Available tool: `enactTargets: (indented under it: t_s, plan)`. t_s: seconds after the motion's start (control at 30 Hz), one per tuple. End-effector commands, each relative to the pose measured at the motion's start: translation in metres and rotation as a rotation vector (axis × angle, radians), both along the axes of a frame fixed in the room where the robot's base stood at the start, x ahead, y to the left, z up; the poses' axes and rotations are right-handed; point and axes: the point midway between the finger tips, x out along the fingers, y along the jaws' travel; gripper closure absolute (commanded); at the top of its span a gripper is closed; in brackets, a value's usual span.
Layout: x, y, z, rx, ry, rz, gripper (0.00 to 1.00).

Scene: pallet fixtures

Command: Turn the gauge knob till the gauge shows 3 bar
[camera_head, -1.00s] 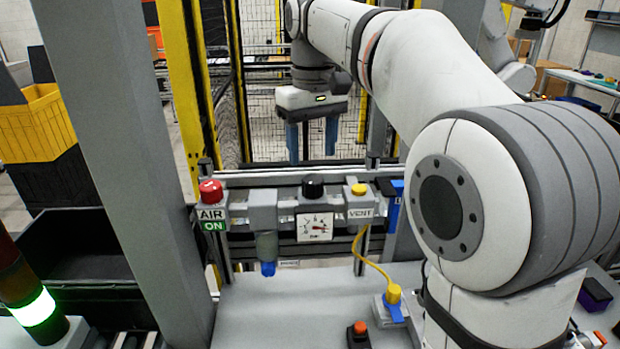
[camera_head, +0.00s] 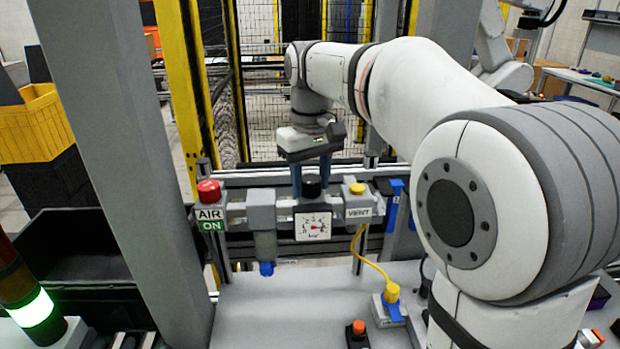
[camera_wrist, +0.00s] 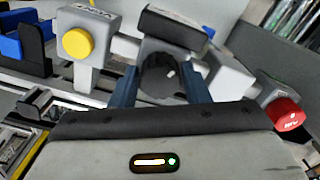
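The gauge knob (camera_head: 311,185) is a black round knob on top of the grey regulator on the rail. The square white gauge (camera_head: 313,226) is on the regulator's front, its red needle pointing roughly right; its figures are too small to read surely. My gripper (camera_head: 311,187) points down over the regulator with its blue fingers around the knob, one on each side. In the wrist view the knob (camera_wrist: 160,88) with a white mark lies between the fingertips (camera_wrist: 160,80). The fingers stand apart, and I see no clear contact. The fingers partly cover the knob's sides.
A red AIR button (camera_head: 208,191) with a green ON sign is on the left. A filter bowl (camera_head: 265,245) hangs beside the gauge. A VENT block with a yellow button (camera_head: 357,188) is close on the right. A yellow cable (camera_head: 375,268) runs down to the table.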

Motion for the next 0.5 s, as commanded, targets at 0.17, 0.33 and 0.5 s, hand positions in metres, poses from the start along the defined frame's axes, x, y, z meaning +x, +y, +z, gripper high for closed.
enactTargets:
  t_s: [0.17, 0.33, 0.5]
  plan:
    - [-0.0001, 0.0002, 0.0001, 0.0, 0.0, 0.0, 0.73]
    - [-0.0001, 0.0004, 0.0002, 0.0, 0.0, 0.001, 0.86]
    - [-0.0001, 0.0005, 0.0003, 0.0, 0.0, 0.007, 0.88]
